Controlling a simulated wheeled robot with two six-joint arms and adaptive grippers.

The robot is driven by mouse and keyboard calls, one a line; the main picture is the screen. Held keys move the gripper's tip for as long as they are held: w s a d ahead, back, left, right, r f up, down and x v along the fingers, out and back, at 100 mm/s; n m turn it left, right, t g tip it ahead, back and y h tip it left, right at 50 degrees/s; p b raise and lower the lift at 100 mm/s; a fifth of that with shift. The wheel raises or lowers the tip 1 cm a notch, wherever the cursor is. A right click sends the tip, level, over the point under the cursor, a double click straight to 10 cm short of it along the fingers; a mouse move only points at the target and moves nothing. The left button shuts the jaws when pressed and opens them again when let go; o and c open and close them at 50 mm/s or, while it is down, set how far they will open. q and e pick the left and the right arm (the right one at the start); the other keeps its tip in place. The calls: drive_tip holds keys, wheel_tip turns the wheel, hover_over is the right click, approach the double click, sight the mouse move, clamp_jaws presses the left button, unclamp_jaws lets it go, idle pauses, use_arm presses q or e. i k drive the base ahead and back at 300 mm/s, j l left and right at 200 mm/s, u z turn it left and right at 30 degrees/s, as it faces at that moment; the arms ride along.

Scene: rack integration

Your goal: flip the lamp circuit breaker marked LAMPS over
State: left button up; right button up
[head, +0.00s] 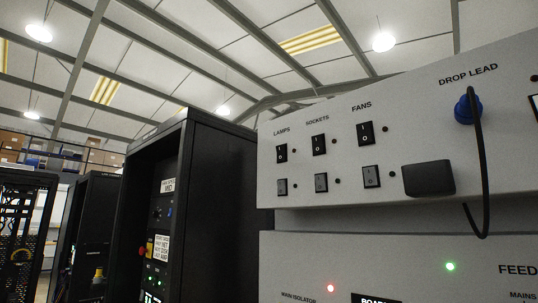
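The LAMPS breaker (282,153) is a small black rocker switch under the printed word LAMPS, at the left end of the pale grey panel (345,154) on the right side of the head view. A small dark dot sits just right of it. A grey rocker (282,187) is directly below it. The rocker's exact position is too small to tell. Neither of my grippers shows in the head view.
Black SOCKETS (319,145) and FANS (366,133) rockers sit right of it, with grey rockers below. A black block (428,178) and a blue plug with a hanging black cable (483,170) stick out farther right. A black rack cabinet (225,190) stands left.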

sight(281, 149)
drive_tip(key=i+j, duration=0.15)
drive_tip(key=j, duration=0.35)
drive_tip(key=i+j+z, duration=0.1)
drive_tip(key=j, duration=0.4)
drive_tip(key=i+j, duration=0.15)
drive_tip(key=j, duration=0.3)
drive_tip(key=i+j+z, duration=0.1)
drive_tip(key=j, duration=0.4)
drive_tip(key=i+j, duration=0.15)
drive_tip(key=j, duration=0.4)
